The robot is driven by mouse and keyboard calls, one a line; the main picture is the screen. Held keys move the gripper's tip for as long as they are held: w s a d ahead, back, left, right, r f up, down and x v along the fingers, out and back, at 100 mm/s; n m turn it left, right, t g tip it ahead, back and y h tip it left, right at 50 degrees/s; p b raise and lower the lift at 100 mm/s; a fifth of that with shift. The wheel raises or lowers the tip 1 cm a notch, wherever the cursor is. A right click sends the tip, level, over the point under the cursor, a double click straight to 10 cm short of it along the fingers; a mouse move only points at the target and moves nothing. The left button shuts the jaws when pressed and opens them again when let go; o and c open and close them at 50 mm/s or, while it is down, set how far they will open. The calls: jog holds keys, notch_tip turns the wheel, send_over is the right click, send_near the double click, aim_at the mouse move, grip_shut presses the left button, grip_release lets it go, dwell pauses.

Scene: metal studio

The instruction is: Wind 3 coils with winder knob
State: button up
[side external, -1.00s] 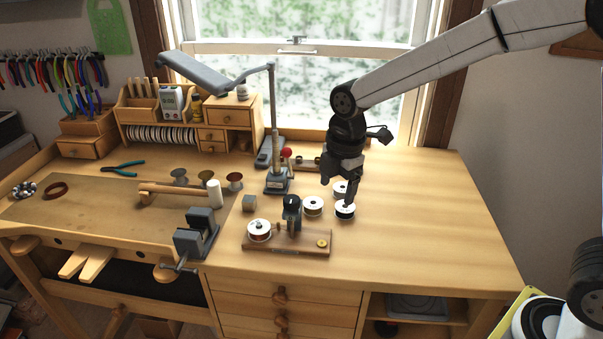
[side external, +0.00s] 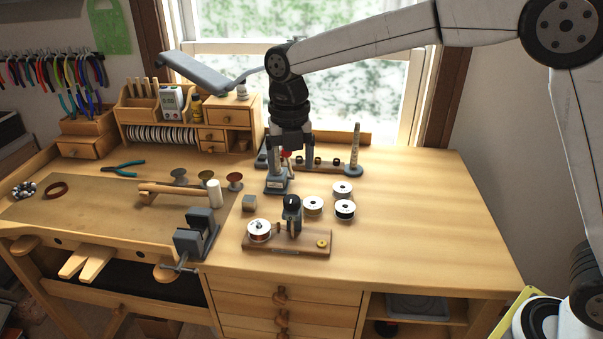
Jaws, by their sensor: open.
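The winder, a wooden base (side external: 290,247), lies near the front of the bench. It carries a white-topped spool (side external: 259,229) at its left end, a dark upright piece (side external: 292,208) in the middle and a small round brass piece (side external: 322,244) at its right end. I cannot tell which part is the winder knob. Three loose white-topped spools (side external: 313,204), (side external: 342,188), (side external: 345,208) stand to the right behind it. My gripper (side external: 290,160) points down, open, beyond the winder. A red ball (side external: 286,154) shows between its fingers; I cannot tell whether they touch it.
A small press-like tool (side external: 277,186) stands below my gripper. A rack with an upright tapered rod (side external: 355,145) is behind to the right. The bench's right side is clear.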

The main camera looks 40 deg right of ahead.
aim_at(291, 198)
jog(key=shift+f, duration=3.9)
grip_shut()
jog(key=shift+m, duration=0.4)
